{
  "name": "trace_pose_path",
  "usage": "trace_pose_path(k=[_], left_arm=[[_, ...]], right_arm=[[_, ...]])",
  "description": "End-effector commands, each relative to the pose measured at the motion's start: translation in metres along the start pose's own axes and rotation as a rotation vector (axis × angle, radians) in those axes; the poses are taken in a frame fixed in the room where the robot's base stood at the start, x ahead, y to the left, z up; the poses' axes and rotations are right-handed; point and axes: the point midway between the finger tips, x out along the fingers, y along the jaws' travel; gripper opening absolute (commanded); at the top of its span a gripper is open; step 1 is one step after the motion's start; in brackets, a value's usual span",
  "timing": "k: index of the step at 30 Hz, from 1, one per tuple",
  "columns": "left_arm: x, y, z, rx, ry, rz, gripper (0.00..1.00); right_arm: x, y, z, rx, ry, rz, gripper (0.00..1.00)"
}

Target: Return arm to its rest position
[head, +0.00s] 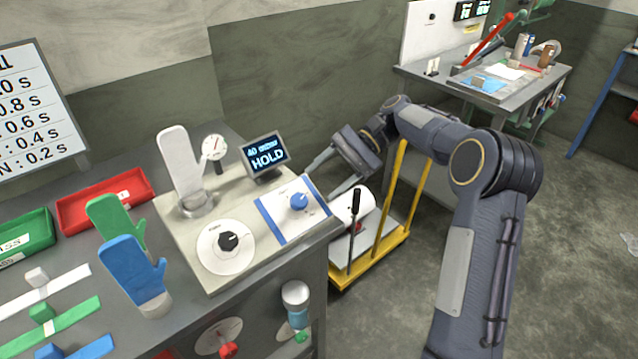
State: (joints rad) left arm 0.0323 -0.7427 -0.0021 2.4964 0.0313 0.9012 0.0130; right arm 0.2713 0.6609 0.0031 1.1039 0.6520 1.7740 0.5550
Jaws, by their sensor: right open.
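My right arm comes in from the lower right and bends over to the left. Its gripper (318,172) is open and empty. In this view its fingers point left, near the right edge of the bench station, beside the blue-framed panel (275,215) with a blue knob (299,203). I cannot tell whether the fingers touch anything. My left gripper is not in view.
A display reading HOLD (267,155), a white glove form (183,165) and a dial gauge (215,148) stand on the bench. Green (117,222) and blue gloves (135,272) stand left. A yellow cart (368,250) is below my forearm. A second workbench (490,92) is behind.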

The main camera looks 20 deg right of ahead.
Motion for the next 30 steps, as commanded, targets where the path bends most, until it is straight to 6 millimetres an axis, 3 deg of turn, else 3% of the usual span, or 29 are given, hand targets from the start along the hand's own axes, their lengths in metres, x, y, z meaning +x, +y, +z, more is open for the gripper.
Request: trace_pose_path(k=[12, 17, 23, 30], left_arm=[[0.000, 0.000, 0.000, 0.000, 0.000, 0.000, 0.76], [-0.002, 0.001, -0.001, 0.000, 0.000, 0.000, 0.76], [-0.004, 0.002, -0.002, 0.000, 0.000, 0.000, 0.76], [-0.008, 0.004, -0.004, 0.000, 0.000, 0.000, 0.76]], right_arm=[[0.000, 0.000, 0.002, -0.002, 0.004, 0.001, 0.55], [-0.002, 0.007, 0.029, -0.055, 0.085, 0.017, 0.55], [0.005, 0.048, 0.095, -0.232, 0.324, 0.086, 0.55], [0.030, 0.130, 0.148, -0.512, 0.624, 0.207, 0.55]])
